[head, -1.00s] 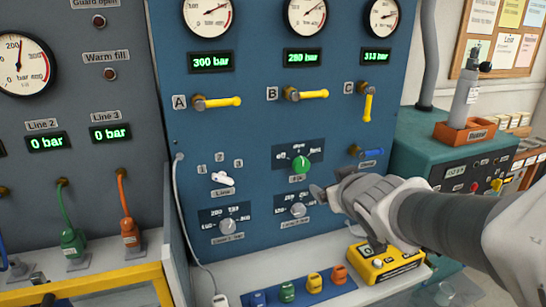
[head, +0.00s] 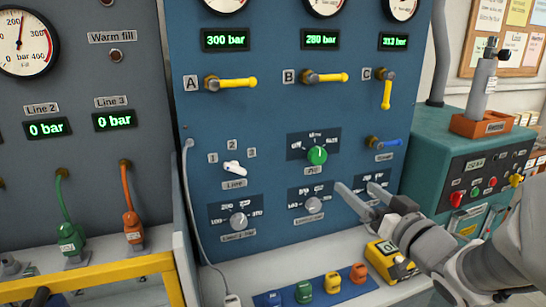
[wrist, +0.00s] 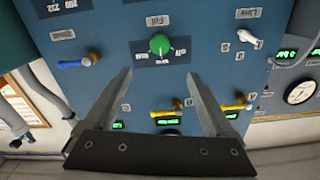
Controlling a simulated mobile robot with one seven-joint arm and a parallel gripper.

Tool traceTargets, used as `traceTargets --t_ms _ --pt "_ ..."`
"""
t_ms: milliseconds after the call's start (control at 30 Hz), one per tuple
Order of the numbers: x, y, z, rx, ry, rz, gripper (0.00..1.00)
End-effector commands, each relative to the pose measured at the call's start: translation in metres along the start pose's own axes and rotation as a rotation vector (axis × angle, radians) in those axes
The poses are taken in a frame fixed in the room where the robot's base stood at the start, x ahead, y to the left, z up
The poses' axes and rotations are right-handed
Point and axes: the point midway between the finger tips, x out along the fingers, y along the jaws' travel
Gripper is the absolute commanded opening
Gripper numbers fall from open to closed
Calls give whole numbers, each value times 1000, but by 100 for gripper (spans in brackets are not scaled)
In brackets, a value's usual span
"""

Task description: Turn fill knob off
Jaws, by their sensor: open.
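The fill knob (head: 317,156) is a round green knob on the blue panel, with small position labels around its top. Its white mark points roughly up at the middle label; the label words are too small to read surely. It also shows in the wrist view (wrist: 159,43), upside down, with a plate reading "Fill". My gripper (head: 356,187) is open and empty, below and right of the knob in the head view. In the wrist view my two fingers (wrist: 160,75) are spread, with the knob beyond and between the tips, apart from them.
Grey knobs (head: 312,202) and (head: 238,220) sit lower on the panel, a white line selector (head: 234,168) to the left. A blue lever (head: 384,143) is right of the green knob. Yellow levers (head: 232,84) are above. A yellow box (head: 388,259) stands on the ledge below.

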Motion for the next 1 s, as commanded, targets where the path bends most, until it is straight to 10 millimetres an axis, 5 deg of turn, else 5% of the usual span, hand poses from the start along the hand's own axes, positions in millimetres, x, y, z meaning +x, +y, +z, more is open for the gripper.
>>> traceTargets --t_ms 167,867,1000 --pt "21 -2 -3 5 -4 -1 89" --pt "48 -2 -5 4 -4 0 89" --pt "79 -1 0 -1 0 -3 89"
